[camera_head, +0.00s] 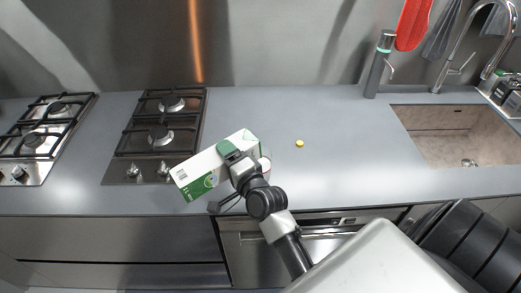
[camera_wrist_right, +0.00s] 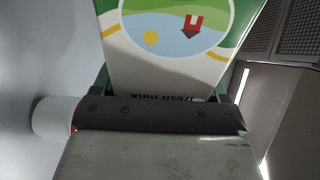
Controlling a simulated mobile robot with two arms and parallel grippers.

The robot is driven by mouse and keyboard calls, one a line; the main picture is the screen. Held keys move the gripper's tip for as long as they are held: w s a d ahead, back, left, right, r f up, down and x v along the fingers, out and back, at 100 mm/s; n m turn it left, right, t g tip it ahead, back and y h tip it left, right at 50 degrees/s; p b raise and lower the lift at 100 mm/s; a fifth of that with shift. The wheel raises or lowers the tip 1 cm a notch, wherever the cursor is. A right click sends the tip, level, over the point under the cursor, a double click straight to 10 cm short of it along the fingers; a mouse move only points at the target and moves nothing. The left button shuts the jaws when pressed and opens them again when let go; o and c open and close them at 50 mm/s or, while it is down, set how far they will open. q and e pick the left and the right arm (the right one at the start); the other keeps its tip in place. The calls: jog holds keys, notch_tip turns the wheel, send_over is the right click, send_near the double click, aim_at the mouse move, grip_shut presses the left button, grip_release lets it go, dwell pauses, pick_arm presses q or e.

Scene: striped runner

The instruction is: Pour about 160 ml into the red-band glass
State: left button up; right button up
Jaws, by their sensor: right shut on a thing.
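A white and green milk carton (camera_head: 202,173) is tipped far over on its side above the counter's front part. My right gripper (camera_head: 236,160) is shut on it, and the carton's printed face (camera_wrist_right: 170,30) fills the top of the right wrist view. A white cylindrical glass with a red edge (camera_wrist_right: 52,117) stands beside the gripper in that view. In the head view only a sliver of the glass (camera_head: 265,164) shows behind the gripper and the carton's right end. Its fill level and any stream are hidden. My left gripper is out of view.
A small yellow cap (camera_head: 299,143) lies on the grey counter (camera_head: 340,150) right of the carton. Gas hobs (camera_head: 158,135) are at left, a sink (camera_head: 460,135) at right. A dark bottle-like thing with a green top (camera_head: 378,65) stands at the back.

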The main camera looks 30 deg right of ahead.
jog(key=shift+r+m+p, duration=0.85)
jog(key=shift+m+p, duration=0.05)
jog(key=shift+p, duration=0.15)
jog(key=f+n+b, duration=0.1)
jog(key=b, duration=0.1)
jog(key=f+n+b, duration=0.2)
jog(key=b, duration=0.1)
jog(key=shift+a+f, duration=0.2)
jog(key=shift+f, duration=0.05)
jog(key=shift+a+n, duration=0.15)
jog(key=shift+n, duration=0.15)
jog(key=shift+r, duration=0.15)
jog(key=shift+a+f+n+b, duration=0.15)
jog(key=shift+f+n+b, duration=0.25)
jog(key=shift+b, duration=0.1)
jog(key=shift+f+n, duration=0.2)
jog(key=shift+n, duration=0.3)
